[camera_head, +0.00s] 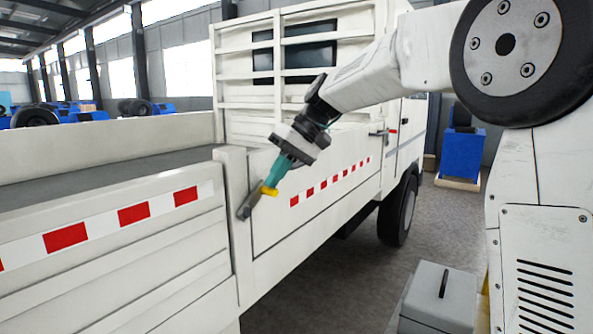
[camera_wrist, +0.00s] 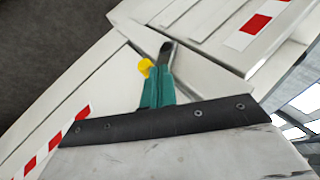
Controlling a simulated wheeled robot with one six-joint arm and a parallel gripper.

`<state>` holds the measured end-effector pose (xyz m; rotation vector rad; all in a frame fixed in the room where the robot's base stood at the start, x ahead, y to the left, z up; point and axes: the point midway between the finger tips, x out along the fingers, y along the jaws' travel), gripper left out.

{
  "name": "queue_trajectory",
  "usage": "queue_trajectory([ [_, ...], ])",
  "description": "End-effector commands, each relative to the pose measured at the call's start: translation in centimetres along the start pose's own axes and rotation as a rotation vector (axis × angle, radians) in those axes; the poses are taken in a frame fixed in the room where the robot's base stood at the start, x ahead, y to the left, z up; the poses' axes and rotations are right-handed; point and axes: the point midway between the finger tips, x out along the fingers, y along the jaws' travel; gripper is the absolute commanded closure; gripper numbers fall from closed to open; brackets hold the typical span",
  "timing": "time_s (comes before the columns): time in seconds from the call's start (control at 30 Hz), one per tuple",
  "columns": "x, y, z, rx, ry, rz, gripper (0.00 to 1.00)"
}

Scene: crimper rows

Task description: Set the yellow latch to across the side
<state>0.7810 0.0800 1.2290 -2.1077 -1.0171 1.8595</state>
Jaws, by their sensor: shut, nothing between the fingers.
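The yellow latch (camera_head: 268,191) is on the side of the white truck, by the post where the side panels meet. A dark grey bar (camera_head: 246,208) slants down to the left beside the yellow part; I cannot tell how the two join. In the wrist view the yellow part (camera_wrist: 145,67) shows left of the finger ends, and the dark bar (camera_wrist: 166,49) beyond them. My gripper (camera_head: 272,181), with teal fingers, is shut and empty, its tips at the latch. The wrist view shows the fingers together (camera_wrist: 160,72). Whether they touch the latch is unclear, as they partly cover it.
The truck's side panels (camera_head: 120,275) carry red and white strips. A blue machine (camera_head: 461,155) stands behind on the right.

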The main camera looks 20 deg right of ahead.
Motion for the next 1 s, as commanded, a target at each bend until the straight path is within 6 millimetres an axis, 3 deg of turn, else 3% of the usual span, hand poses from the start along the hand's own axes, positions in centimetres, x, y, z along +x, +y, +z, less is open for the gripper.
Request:
queue_trajectory([
  [0.3,0.8,1.9,-0.3,0.081,-0.044,-0.213,1.00],
  [1.0,1.2,3.1,-0.3,0.079,-0.043,-0.210,1.00],
])
